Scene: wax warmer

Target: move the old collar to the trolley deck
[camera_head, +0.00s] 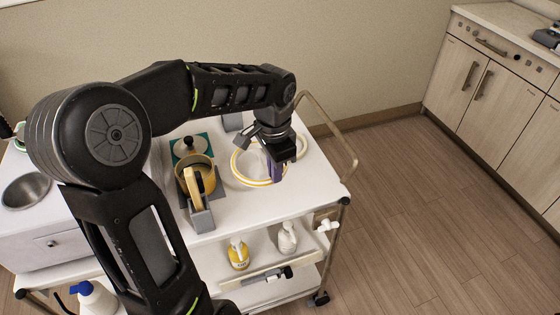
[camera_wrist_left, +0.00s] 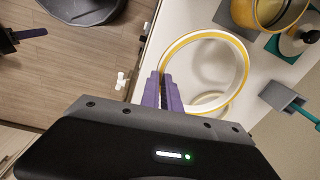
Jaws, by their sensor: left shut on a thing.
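The old collar (camera_head: 239,170) is a white ring with a yellow band. It is over the right part of the white trolley deck (camera_head: 312,178), and also shows in the left wrist view (camera_wrist_left: 240,55). My left gripper (camera_head: 277,172) is shut on the collar's rim. Its purple fingers (camera_wrist_left: 168,88) pinch the near side of the ring in the wrist view. A paler ring-like shape shows below the collar there; I cannot tell whether the collar touches the deck. A dark part with a purple tip (camera_wrist_left: 28,34), apparently my right gripper, shows at the wrist view's left edge; its jaws are unclear.
A yellow pot (camera_head: 196,172) stands left of the collar, near a lid on a teal mat (camera_head: 203,143). A bent metal handle (camera_head: 345,140) rises at the deck's right end. Bottles (camera_head: 238,255) stand on the lower shelf. The deck's front right is clear.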

